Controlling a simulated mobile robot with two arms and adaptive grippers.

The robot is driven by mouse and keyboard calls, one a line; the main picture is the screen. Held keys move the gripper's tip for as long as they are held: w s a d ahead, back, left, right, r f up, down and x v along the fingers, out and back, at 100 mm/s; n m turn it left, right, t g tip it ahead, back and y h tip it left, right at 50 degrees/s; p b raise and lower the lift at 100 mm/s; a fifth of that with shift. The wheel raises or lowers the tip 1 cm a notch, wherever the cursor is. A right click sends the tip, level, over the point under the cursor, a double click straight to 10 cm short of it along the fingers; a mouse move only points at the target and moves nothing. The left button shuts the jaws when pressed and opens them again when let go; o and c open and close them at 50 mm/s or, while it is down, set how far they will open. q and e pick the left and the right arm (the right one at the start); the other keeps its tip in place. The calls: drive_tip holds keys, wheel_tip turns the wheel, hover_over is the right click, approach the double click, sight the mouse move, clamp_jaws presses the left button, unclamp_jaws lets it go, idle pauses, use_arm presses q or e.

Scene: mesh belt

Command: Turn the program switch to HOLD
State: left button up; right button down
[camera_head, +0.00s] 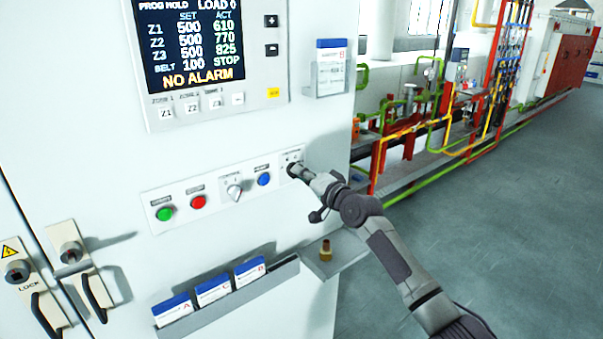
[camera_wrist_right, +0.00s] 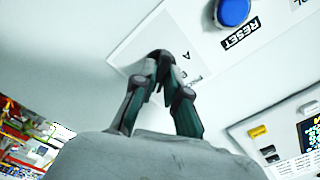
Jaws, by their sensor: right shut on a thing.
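The program switch (camera_wrist_right: 160,55) is a dark knob on a white label plate at the right end of the button strip (camera_head: 180,207). My right gripper (camera_head: 294,170) is at this knob, with its fingers closed around it; it also shows in the right wrist view (camera_wrist_right: 160,80). The fingers hide most of the knob, and I cannot read which position it points to. The display (camera_head: 193,40) on the cabinet reads PROG HOLD at its top, with NO ALARM below. My left gripper is not in view.
On the strip are a green button (camera_head: 165,214), a red button (camera_head: 198,202), a grey selector (camera_head: 234,191) and a blue button (camera_head: 264,179). Below are a card rack (camera_head: 232,300) and a small shelf with a brass piece (camera_head: 325,250). Floor at right is clear.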

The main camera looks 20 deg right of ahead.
drive_tip(key=shift+m, duration=0.9)
drive_tip(key=c, duration=1.2)
unclamp_jaws()
drive_tip(key=shift+s, duration=0.1)
drive_tip(key=v, duration=1.2)
